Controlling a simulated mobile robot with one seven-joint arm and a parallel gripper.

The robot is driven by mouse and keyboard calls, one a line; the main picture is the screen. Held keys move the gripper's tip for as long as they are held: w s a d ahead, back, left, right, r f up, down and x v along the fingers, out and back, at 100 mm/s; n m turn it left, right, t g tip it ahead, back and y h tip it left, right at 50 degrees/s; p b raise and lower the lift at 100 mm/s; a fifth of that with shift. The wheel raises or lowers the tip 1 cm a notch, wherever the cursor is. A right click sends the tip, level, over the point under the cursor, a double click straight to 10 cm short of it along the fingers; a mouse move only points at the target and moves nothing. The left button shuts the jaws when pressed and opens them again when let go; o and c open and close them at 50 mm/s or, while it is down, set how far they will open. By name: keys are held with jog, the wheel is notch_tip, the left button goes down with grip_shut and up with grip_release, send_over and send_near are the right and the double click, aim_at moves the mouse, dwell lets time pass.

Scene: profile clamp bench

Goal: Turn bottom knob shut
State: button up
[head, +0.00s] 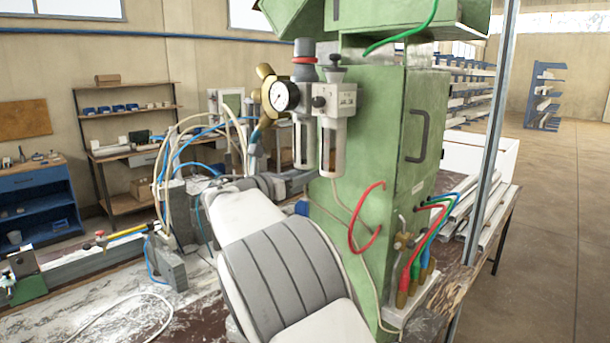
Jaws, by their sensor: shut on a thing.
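The green cabinet (350,200) stands just behind and right of my arm. An air regulator unit on its left face has a grey top knob (304,47) with a red ring, a small dark knob (335,62) and a brass knob (265,71) beside a round gauge (284,96). I cannot tell which knob is the bottom one, or whether it is hidden. A small brass valve (402,241) sits low on the cabinet's right side.
Red, green and blue hoses (420,235) hang at the cabinet's lower right. Pale tubes and blue hoses (172,150) loop over the metal blocks at left. A grey upright post (488,140) stands at right. The dusty bench top (90,310) is mostly clear at lower left.

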jog(key=shift+f+b, duration=0.1)
jog(key=shift+b, duration=0.35)
grip_shut()
jog(key=shift+f+n+t+y+b, duration=0.2)
jog(key=shift+n+t+y+b, duration=0.45)
jog(key=shift+y+b, duration=0.25)
jog(key=n+t+y+b, duration=0.1)
jog(key=y+b, duration=0.1)
jog(key=n+y+b, duration=0.2)
jog(key=b, duration=0.1)
jog(key=shift+d+f+t+b, duration=0.1)
jog(key=shift+f+t+b, duration=0.05)
jog(key=shift+t+b, duration=0.2)
jog(key=n+y+b, duration=0.2)
jog(key=y+b, duration=0.2)
jog(key=b, duration=0.1)
jog(key=shift+n+t, duration=0.35)
jog(key=shift+t, duration=0.05)
jog(key=y+b, duration=0.1)
jog(key=n+y+b, duration=0.1)
jog(key=shift+r+n+y, duration=0.25)
jog(key=shift+n+y, duration=0.05)
jog(key=shift+y, duration=0.1)
jog(key=shift+r+b, duration=0.1)
jog(key=shift+b, duration=0.25)
jog(key=o, duration=1)
grip_release()
